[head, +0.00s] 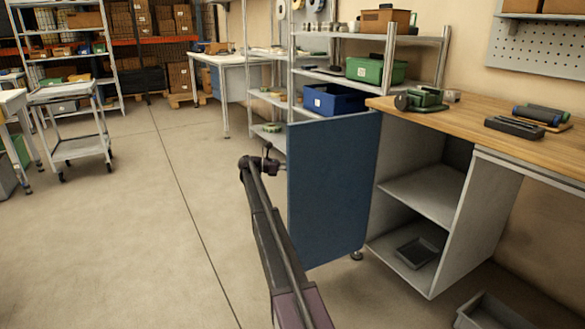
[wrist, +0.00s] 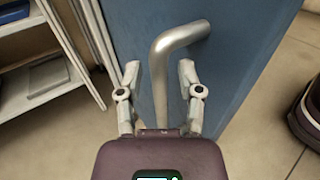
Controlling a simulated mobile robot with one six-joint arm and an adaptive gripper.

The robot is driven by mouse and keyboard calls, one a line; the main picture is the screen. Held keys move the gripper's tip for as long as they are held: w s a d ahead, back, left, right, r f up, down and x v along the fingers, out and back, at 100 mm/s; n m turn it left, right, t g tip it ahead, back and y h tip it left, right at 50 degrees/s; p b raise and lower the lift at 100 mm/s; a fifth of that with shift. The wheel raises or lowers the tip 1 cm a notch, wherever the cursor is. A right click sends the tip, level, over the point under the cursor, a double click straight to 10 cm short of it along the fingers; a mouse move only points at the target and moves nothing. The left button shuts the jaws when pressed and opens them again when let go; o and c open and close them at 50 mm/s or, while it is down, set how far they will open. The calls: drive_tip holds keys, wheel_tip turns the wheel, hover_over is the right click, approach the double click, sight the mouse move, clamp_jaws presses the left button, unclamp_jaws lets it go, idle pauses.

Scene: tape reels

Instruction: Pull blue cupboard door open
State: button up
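The blue cupboard door (head: 330,190) stands swung out from the cupboard, and the inside shows to its right. In the head view my arm reaches up on the door's left side, with my gripper (head: 264,162) close to the door's outer face. In the wrist view the blue door (wrist: 235,70) carries a bent silver bar handle (wrist: 180,38). My gripper (wrist: 158,80) has its two fingers apart, one on each side of the handle bar. Gaps show between the bar and the fingers, so it is open. The handle cannot be made out in the head view.
The grey cupboard shelf (head: 425,192) is bare, and a dark tray (head: 417,252) lies on the cupboard floor. A wooden worktop (head: 480,115) with tools is above. A grey bin (head: 490,312) stands on the floor at the right.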

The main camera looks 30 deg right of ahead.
drive_tip(key=shift+w+a, duration=0.1)
drive_tip(key=shift+a, duration=0.1)
drive_tip(key=v, duration=0.7)
idle(0.4)
drive_tip(key=shift+w, duration=0.1)
idle(0.4)
